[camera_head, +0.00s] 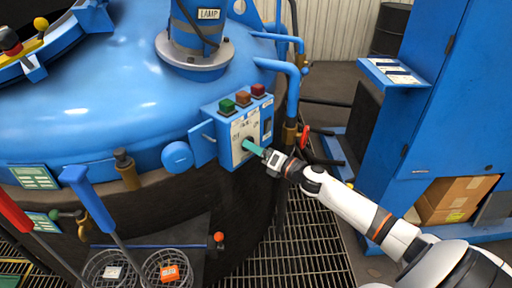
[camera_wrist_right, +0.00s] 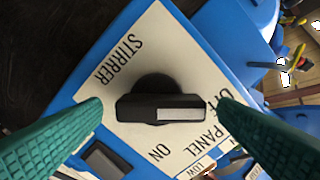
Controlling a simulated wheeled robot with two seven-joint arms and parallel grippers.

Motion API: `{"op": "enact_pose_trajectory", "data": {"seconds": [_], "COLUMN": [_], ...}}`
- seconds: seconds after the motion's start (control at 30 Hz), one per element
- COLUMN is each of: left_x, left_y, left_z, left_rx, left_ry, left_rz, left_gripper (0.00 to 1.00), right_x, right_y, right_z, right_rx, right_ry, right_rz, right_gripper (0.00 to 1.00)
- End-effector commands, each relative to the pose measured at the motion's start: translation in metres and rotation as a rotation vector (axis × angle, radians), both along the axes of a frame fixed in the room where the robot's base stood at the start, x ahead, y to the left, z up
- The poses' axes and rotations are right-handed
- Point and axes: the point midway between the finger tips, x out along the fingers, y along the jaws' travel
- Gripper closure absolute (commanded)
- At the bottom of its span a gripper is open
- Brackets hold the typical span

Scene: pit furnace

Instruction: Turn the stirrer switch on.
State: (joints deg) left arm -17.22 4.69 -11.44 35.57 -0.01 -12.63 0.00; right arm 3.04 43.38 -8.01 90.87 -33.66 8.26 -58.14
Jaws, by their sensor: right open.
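The stirrer switch is a black rotary knob (camera_wrist_right: 160,105) on a white plate marked STIRRER, OFF and ON. Its white bar points right in the right wrist view, toward the OFF label, with ON below. The plate is on a blue control box (camera_head: 226,137) on the side of the furnace. My right gripper (camera_head: 254,150) is at the front of this box and covers most of the knob in the head view. In the right wrist view its green fingers (camera_wrist_right: 160,102) are open, one at each end of the knob; contact cannot be told. My left gripper is not in view.
Green, brown and red buttons (camera_head: 242,98) sit on top of the box. Blue pipes (camera_head: 291,80) and a red-handled valve (camera_head: 305,136) are close to its right. A blue cabinet (camera_head: 436,110) stands at the right. Metal grating (camera_head: 312,245) covers the floor below.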

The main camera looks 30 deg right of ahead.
Motion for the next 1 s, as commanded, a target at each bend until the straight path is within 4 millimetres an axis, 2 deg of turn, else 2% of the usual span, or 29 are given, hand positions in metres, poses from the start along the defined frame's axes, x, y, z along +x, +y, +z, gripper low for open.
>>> {"op": "enact_pose_trajectory", "data": {"seconds": [0.17,0.47,0.73,1.0], "left_x": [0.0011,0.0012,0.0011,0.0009], "left_y": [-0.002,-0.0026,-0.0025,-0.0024], "left_z": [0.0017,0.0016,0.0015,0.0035], "left_rx": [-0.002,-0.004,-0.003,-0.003], "left_ry": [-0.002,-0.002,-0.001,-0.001], "left_rz": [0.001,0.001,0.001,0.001], "left_gripper": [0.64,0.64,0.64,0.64], "right_x": [0.0108,0.0119,0.0117,0.0118], "right_y": [0.003,0.0035,0.0034,0.0031], "right_z": [0.0005,-0.0004,-0.0004,0.0002], "right_rx": [0.0,0.001,0.001,0.028], "right_ry": [0.0,0.001,0.001,0.008], "right_rz": [0.0,0.001,0.001,-0.001], "right_gripper": [0.17,0.17,0.61,0.62]}}
